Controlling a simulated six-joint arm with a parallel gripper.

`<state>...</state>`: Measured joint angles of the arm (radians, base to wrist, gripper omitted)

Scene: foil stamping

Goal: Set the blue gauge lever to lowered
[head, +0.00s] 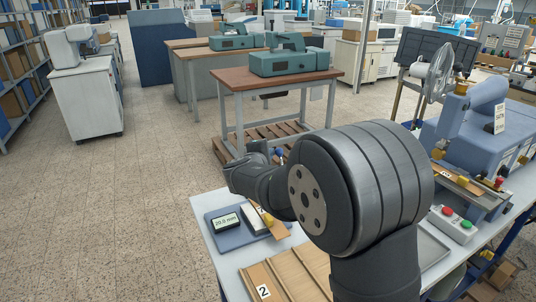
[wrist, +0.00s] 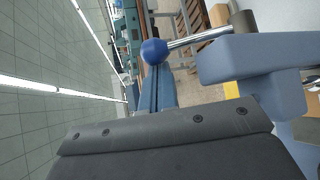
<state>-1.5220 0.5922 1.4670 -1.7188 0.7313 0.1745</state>
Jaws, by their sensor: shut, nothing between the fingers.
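The blue gauge lever shows in the wrist view as a blue ball knob (wrist: 154,51) on a thin metal rod (wrist: 200,40). The wrist picture is turned sideways, and the knob end points up, away from the floor. A blue-grey housing (wrist: 265,58) is beside the rod. In the head view a blue knob (head: 280,152) shows just behind my arm, and its rod and base are largely hidden. My gripper (wrist: 165,130) is a dark grey block in the lower wrist view, shut and empty, apart from the knob in the picture. My arm hides it in the head view.
A gauge display (head: 228,222) reading 20.0 mm sits on a blue plate at the bench's left end. A wooden board marked 2 (head: 263,291) lies in front. A blue machine (head: 490,140) and a button box (head: 452,224) stand right. Floor left of the bench is clear.

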